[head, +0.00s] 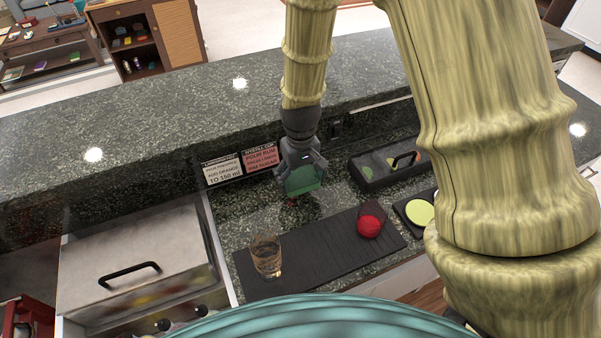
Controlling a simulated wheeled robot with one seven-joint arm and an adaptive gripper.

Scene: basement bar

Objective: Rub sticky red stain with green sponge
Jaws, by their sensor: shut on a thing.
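My gripper (300,172) is shut on the green sponge (304,183) and points down over the dark speckled counter, behind the black mat. A small patch of red (291,203), seemingly the sticky red stain, shows on the counter just below and slightly left of the sponge. The rest of the stain may be hidden behind the sponge. I cannot tell whether the sponge touches the counter.
Two small signs (241,166) stand behind. A black tray (374,182) is at right, near a yellow-green disc (420,212). A metal lidded box (135,270) is at left.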

